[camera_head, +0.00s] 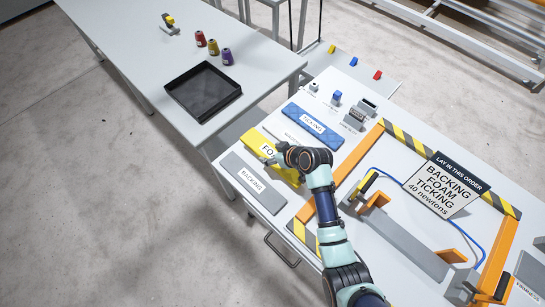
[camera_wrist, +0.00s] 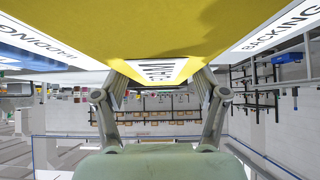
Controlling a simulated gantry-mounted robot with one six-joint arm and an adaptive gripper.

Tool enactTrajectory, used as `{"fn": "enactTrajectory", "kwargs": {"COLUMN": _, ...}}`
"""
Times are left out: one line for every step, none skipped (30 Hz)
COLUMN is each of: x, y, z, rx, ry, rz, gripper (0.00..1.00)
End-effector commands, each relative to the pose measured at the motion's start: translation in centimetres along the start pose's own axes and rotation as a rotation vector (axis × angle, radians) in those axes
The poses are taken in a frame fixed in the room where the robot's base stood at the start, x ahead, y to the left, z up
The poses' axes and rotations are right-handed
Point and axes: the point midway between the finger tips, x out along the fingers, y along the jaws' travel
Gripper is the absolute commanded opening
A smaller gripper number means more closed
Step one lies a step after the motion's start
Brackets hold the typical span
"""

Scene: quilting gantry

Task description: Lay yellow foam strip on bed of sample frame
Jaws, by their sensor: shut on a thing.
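The yellow foam strip (camera_head: 256,139) lies among the strips on the left part of the bench, its label partly hidden by my wrist. My gripper (camera_head: 270,161) is at its near side, shut on it. In the wrist view the foam (camera_wrist: 160,35) fills the top middle, with my gripper's fingers (camera_wrist: 158,88) at either side of its label. The sample frame (camera_head: 346,178), orange with striped corners, lies to the right of my gripper. My arm covers part of its near left side. I see no strip clearly on its bed.
A black tray (camera_head: 203,91) is on the other table.

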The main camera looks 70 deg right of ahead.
Motion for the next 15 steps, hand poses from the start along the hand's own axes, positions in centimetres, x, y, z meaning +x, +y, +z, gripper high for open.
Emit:
{"fn": "enactTrajectory", "kwargs": {"x": 0.9, "y": -0.1, "z": 1.0, "rx": 0.003, "ry": -0.003, "rz": -0.002, "gripper": 0.55}}
{"fn": "enactTrajectory", "kwargs": {"x": 1.3, "y": -0.1, "z": 1.4, "rx": 0.003, "ry": -0.003, "rz": -0.002, "gripper": 0.55}}
{"fn": "enactTrajectory", "kwargs": {"x": 1.8, "y": -0.1, "z": 1.9, "rx": 0.003, "ry": -0.003, "rz": -0.002, "gripper": 0.55}}
{"fn": "enactTrajectory", "kwargs": {"x": 2.0, "y": -0.1, "z": 2.0, "rx": 0.002, "ry": -0.002, "rz": -0.002, "gripper": 0.55}}
{"fn": "enactTrajectory", "kwargs": {"x": 2.1, "y": -0.1, "z": 2.1, "rx": 0.002, "ry": -0.001, "rz": -0.002, "gripper": 0.55}}
{"fn": "enactTrajectory", "kwargs": {"x": 2.1, "y": 0.0, "z": 2.1, "rx": 0.001, "ry": 0.000, "rz": -0.001, "gripper": 0.55}}
{"fn": "enactTrajectory", "kwargs": {"x": 2.1, "y": 0.0, "z": 2.1, "rx": 0.001, "ry": 0.000, "rz": -0.001, "gripper": 0.55}}
{"fn": "enactTrajectory", "kwargs": {"x": 2.0, "y": 0.0, "z": 2.0, "rx": 0.001, "ry": 0.000, "rz": -0.001, "gripper": 0.55}}
{"fn": "enactTrajectory", "kwargs": {"x": 2.0, "y": 0.0, "z": 2.0, "rx": 0.001, "ry": 0.000, "rz": -0.001, "gripper": 0.55}}
{"fn": "enactTrajectory", "kwargs": {"x": 2.0, "y": 0.0, "z": 2.0, "rx": 0.001, "ry": 0.000, "rz": -0.001, "gripper": 0.55}}
{"fn": "enactTrajectory", "kwargs": {"x": 2.0, "y": 0.0, "z": 2.0, "rx": 0.001, "ry": 0.000, "rz": -0.001, "gripper": 0.55}}
{"fn": "enactTrajectory", "kwargs": {"x": 2.1, "y": 0.0, "z": 2.1, "rx": 0.001, "ry": 0.000, "rz": -0.001, "gripper": 0.55}}
{"fn": "enactTrajectory", "kwargs": {"x": 2.2, "y": 0.0, "z": 2.2, "rx": 0.001, "ry": 0.000, "rz": -0.001, "gripper": 0.55}}
{"fn": "enactTrajectory", "kwargs": {"x": 2.3, "y": 0.0, "z": 2.3, "rx": 0.001, "ry": 0.000, "rz": -0.001, "gripper": 0.55}}
{"fn": "enactTrajectory", "kwargs": {"x": 2.4, "y": 0.0, "z": 2.4, "rx": 0.001, "ry": -0.001, "rz": -0.001, "gripper": 0.55}}
